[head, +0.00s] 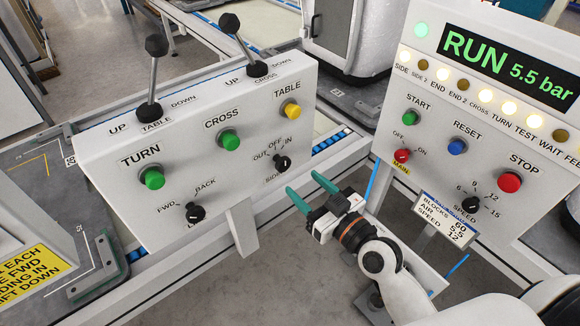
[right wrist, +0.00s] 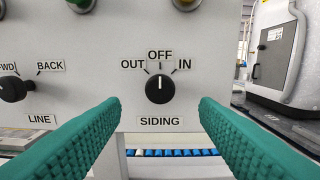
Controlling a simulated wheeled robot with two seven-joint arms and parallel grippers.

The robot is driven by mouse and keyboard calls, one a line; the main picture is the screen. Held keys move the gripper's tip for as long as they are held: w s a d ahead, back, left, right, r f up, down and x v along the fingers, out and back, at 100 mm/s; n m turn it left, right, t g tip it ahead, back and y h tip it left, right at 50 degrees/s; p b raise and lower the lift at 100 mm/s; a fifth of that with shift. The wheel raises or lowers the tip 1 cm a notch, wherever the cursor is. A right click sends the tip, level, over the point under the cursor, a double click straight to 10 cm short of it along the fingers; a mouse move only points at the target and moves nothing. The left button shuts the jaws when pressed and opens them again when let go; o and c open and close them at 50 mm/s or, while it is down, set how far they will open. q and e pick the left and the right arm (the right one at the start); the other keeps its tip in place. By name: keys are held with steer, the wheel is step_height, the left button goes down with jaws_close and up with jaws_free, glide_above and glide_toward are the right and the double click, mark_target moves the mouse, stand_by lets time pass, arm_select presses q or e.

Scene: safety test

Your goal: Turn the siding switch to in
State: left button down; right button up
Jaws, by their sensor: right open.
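The siding switch (head: 282,163) is a black rotary knob at the lower right of the left control box (head: 205,135), with the labels OUT, OFF and IN around it. In the right wrist view the siding switch (right wrist: 159,89) has its white mark pointing straight up at OFF. My right gripper (head: 307,191) has teal fingers and is open. It is in front of the box, just below and right of the knob in the head view, and apart from it. In the right wrist view the knob lies between the two fingers (right wrist: 159,135), farther off. My left gripper is not in view.
The black line switch (head: 195,213) sits left of the siding switch. Green TURN (head: 152,178), green CROSS (head: 229,140) and yellow TABLE (head: 291,109) buttons are above. Two levers (head: 152,75) rise from the box top. The right panel (head: 430,130) with its RUN display stands close to my right arm.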

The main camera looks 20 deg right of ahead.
mark_target(285, 167)
steer(key=x, duration=0.6)
steer(key=shift+w+p, duration=0.1)
steer(key=shift+p, duration=0.2)
steer(key=shift+c, duration=0.5)
steer(key=c, duration=0.9)
